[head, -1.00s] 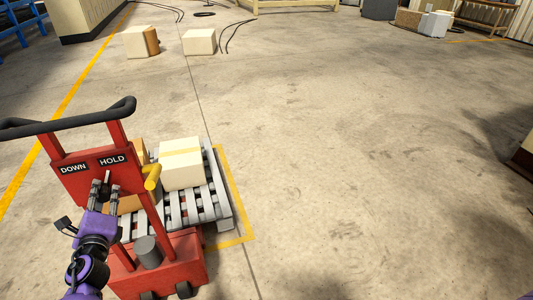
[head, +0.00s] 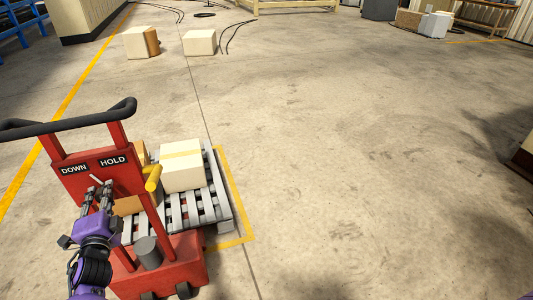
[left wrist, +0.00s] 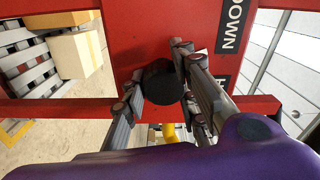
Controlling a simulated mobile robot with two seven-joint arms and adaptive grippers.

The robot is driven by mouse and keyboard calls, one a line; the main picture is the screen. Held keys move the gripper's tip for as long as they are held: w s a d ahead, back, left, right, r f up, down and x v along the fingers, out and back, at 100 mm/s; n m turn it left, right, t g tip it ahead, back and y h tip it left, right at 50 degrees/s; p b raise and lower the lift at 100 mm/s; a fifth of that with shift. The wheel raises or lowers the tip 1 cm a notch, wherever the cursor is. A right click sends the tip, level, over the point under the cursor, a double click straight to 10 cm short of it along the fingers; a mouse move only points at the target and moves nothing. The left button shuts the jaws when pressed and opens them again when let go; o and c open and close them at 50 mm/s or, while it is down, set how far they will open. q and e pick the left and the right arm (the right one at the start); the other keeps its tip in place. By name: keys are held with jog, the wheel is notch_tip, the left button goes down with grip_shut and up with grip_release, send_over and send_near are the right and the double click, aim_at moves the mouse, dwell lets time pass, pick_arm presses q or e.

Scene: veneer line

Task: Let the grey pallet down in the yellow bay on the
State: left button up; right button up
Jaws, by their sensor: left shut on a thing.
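The grey pallet (head: 222,196) sits on the forks of a red pallet truck (head: 172,265), inside the yellow bay outline (head: 238,195); whether it touches the floor I cannot tell. It carries a cream box (head: 183,167) and a brown box (head: 128,205), partly hidden by the truck. The truck's red panel (head: 78,182) bears the labels DOWN and HOLD. My left gripper (head: 98,188) is shut on the lever below these labels. In the left wrist view the lever's dark round knob (left wrist: 159,84) is between the fingers. My right gripper is out of view.
Two boxes (head: 140,42) (head: 200,42) lie on the floor farther back, near dark cables.

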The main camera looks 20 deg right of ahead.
pick_arm(q)
jog(key=shift+s+f+n, duration=0.15)
jog(key=shift+f+n, duration=0.4)
jog(key=shift+n, duration=0.65)
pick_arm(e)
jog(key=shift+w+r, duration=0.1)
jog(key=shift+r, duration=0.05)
pick_arm(q)
jog(key=o, duration=1)
jog(key=shift+d, duration=0.1)
jog(key=shift+r, duration=0.2)
jog(key=shift+r, duration=0.1)
jog(key=s, duration=1.1)
jog(key=shift+s+a, duration=0.25)
jog(key=shift+s, duration=0.15)
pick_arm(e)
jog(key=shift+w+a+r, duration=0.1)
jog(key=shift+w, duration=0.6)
